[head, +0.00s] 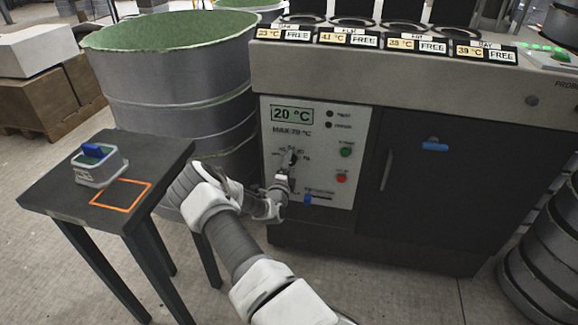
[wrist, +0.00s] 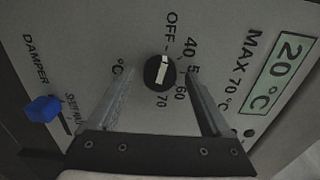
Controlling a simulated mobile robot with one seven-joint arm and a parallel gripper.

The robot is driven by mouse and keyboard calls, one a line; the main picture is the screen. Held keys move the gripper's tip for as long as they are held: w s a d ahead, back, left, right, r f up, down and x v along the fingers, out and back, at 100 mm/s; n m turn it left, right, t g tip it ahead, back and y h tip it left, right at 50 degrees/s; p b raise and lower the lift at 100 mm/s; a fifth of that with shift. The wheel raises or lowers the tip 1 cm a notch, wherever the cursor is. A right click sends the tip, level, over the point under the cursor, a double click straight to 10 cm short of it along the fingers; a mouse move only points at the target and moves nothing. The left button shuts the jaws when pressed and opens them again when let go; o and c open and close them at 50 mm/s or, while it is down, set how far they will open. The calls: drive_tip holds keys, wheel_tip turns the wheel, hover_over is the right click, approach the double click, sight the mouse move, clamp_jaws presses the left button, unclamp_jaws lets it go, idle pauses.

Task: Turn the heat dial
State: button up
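The heat dial (wrist: 153,78) is a round black knob with a white bar, on the grey control panel (head: 350,115). In the wrist view its scale reads OFF, 40, a partly covered 50, 60 and 70. The bar lies roughly along the OFF-to-70 line; I cannot tell which end points. My gripper (wrist: 158,70) is open, its two fingers on either side of the dial with gaps between. Depth and contact are unclear. In the head view my gripper (head: 286,170) is at the panel and partly covers the dial. The display (head: 291,114) reads 20 °C, with MAX 70 °C below.
A blue damper slider (wrist: 42,108) sits low on the panel. Green (head: 346,152) and red (head: 341,178) buttons are on its right. A dark side table (head: 62,190) holds a grey box with a blue top (head: 98,165). A large drum (head: 185,90) stands behind.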

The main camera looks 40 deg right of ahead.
clamp_jaws()
drive_tip(key=shift+m+p, duration=3.85)
drive_tip(key=shift+m, duration=3.95)
